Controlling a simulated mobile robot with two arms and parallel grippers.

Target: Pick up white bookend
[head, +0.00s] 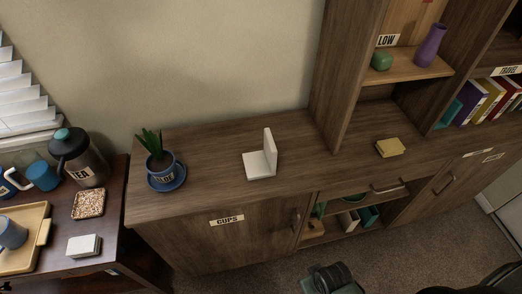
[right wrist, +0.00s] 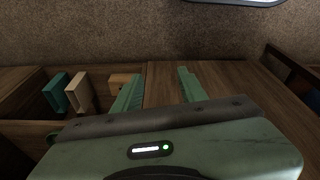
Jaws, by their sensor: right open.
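The white bookend (head: 261,160) stands on the wooden cabinet top in the head view, right of the potted plant. It is L-shaped, with a flat base and an upright plate on its right side. Nothing touches it. My right gripper (right wrist: 160,73) shows two green fingers spread apart with nothing between them in the right wrist view. It faces the wooden cabinet front, and the bookend is not in that view. A green and black part of my right arm shows low in the head view, in front of and below the cabinet. My left gripper is not in view.
The potted plant (head: 158,162) sits on a blue saucer (head: 166,183). A yellow block (head: 390,147) lies farther right, under the shelf (head: 405,67). The cabinet top around the bookend is clear. An open cubby below holds several items, including a teal one (right wrist: 56,93).

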